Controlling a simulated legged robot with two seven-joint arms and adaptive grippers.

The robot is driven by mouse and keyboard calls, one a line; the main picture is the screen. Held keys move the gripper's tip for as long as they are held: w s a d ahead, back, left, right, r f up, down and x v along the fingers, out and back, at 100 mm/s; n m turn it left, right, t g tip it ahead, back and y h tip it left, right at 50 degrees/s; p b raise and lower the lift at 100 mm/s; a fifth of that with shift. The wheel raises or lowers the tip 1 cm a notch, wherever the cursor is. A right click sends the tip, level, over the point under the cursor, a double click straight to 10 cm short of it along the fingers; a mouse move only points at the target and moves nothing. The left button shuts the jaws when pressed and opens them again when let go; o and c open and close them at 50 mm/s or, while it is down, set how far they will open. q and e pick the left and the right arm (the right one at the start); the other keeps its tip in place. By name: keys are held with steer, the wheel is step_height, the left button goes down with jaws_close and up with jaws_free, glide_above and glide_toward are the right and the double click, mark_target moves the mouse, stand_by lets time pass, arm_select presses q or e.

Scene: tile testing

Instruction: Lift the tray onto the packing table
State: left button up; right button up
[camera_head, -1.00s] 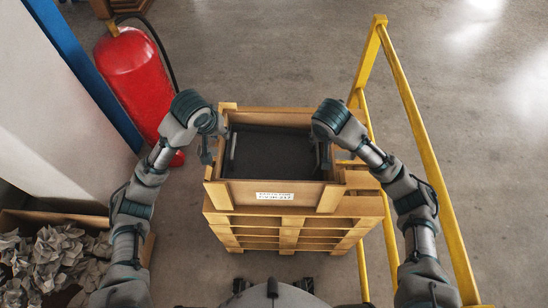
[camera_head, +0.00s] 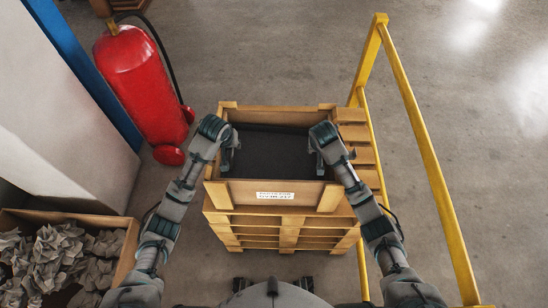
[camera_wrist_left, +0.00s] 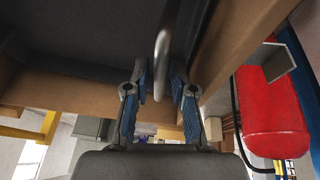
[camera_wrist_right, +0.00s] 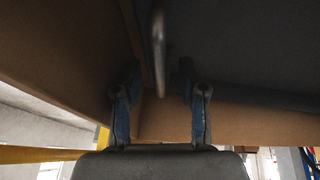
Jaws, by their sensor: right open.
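The dark grey tray (camera_head: 272,152) lies inside a wooden crate (camera_head: 240,192) on stacked pallets. My left gripper (camera_head: 228,168) reaches into the crate at its left side. In the left wrist view its fingers (camera_wrist_left: 160,90) are open, with a metal handle (camera_wrist_left: 163,40) running between them from above. My right gripper (camera_head: 320,168) is inside the crate at its right side. In the right wrist view its fingers (camera_wrist_right: 158,85) are apart on either side of another metal handle (camera_wrist_right: 158,50). Neither gripper visibly closes on a handle. No packing table can be made out.
Stacked pallets (camera_head: 290,235) support the crate. A yellow rail (camera_head: 420,150) stands close on the right. A red fire extinguisher (camera_head: 145,85) and a white wall (camera_head: 60,120) are on the left. A box of crumpled paper (camera_head: 120,262) sits lower left. Grey floor is clear beyond.

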arm_select(q)
steer(key=shift+w+f, duration=0.15)
steer(key=shift+f, duration=0.25)
arm_select(e)
steer(key=shift+w+f, duration=0.15)
steer(key=shift+f, duration=0.3)
arm_select(q)
steer(key=c, duration=0.3)
arm_select(e)
steer(key=c, duration=0.3)
arm_select(q)
jaws_close()
arm_select(e)
jaws_close()
steer(key=shift+r, duration=0.1)
